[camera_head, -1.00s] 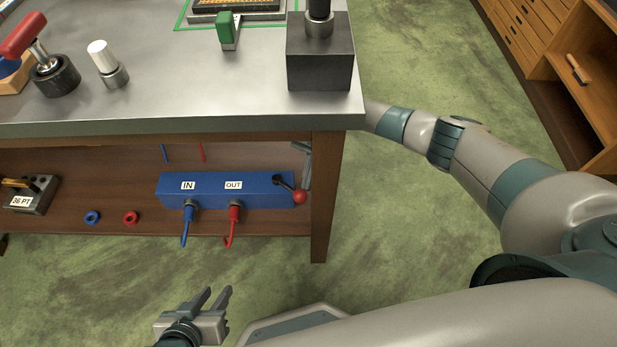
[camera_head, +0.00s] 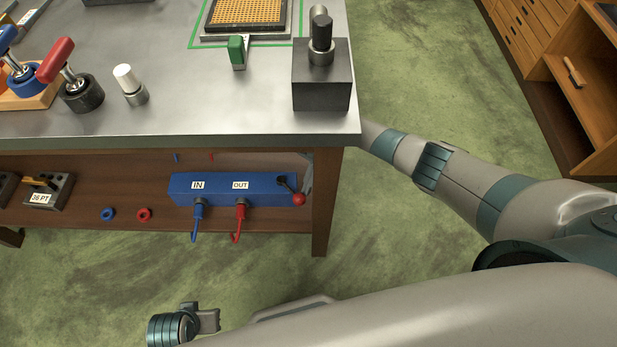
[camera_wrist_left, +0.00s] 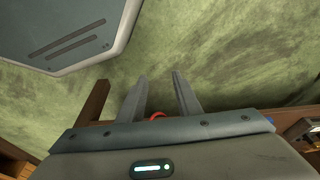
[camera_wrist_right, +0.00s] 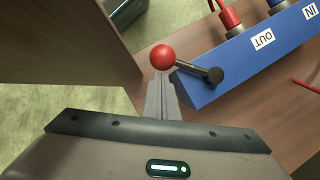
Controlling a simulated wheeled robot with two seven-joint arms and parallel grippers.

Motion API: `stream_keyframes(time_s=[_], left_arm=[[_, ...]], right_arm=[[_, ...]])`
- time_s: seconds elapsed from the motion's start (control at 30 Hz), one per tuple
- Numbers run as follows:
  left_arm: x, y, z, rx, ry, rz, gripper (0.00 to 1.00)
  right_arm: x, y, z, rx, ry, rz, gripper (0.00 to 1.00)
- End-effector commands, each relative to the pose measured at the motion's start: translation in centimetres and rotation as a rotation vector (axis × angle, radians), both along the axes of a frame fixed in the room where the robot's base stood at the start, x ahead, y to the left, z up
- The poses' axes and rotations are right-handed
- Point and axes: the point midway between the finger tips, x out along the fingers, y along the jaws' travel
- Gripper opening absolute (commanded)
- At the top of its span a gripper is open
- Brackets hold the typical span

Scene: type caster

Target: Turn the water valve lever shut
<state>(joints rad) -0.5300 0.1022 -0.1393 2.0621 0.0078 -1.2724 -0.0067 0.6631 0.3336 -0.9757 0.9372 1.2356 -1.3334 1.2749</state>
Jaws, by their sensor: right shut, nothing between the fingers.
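The valve lever (camera_head: 291,190) is a short black arm with a red ball end, at the right end of the blue valve block (camera_head: 215,187) on the shelf under the bench. In the head view it slants down to the right. My right gripper (camera_head: 308,176) is just right of it, partly hidden under the bench top. In the right wrist view its fingers (camera_wrist_right: 162,88) are shut and empty, with tips close to the red ball (camera_wrist_right: 163,57); contact is unclear. My left gripper (camera_head: 210,320) is low over the floor; its fingers (camera_wrist_left: 160,78) are apart and empty.
Blue and red hoses (camera_head: 237,222) hang from the block's IN and OUT ports. The bench leg (camera_head: 324,200) stands right of the lever, and the bench top (camera_head: 180,122) overhangs it. Blue and red rings (camera_head: 144,215) lie on the shelf. Green floor in front is clear.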

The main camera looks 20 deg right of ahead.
Motion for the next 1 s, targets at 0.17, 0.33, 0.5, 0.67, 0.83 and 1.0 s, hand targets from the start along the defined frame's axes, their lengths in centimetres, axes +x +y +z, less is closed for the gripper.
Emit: stream_keyframes(time_s=[0.17, 0.33, 0.5, 0.67, 0.83, 1.0], left_arm=[[0.0, 0.2, -2.5, 0.002, 0.013, 0.0, 0.31], [-0.1, 0.2, -4.8, 0.001, 0.014, 0.0, 0.31], [-0.3, 0.3, -6.4, -0.001, 0.014, 0.0, 0.31], [-0.3, 0.3, -6.7, -0.001, 0.014, 0.0, 0.31], [-0.3, 0.3, -6.7, 0.0, 0.014, -0.001, 0.31], [-0.3, 0.3, -6.7, 0.0, 0.014, -0.001, 0.31]], right_arm=[[-0.4, 0.2, 0.2, 0.0, 0.003, -0.036, 0.0], [-0.7, 0.4, 0.1, -0.001, 0.003, -0.068, 0.0], [-0.8, 0.5, 0.0, -0.001, 0.003, -0.089, 0.0], [-0.8, 0.5, -0.1, 0.0, 0.003, -0.093, 0.0], [-0.8, 0.5, -0.1, 0.0, 0.002, -0.092, 0.0], [-0.8, 0.4, -0.1, -0.001, 0.002, -0.092, 0.0]])
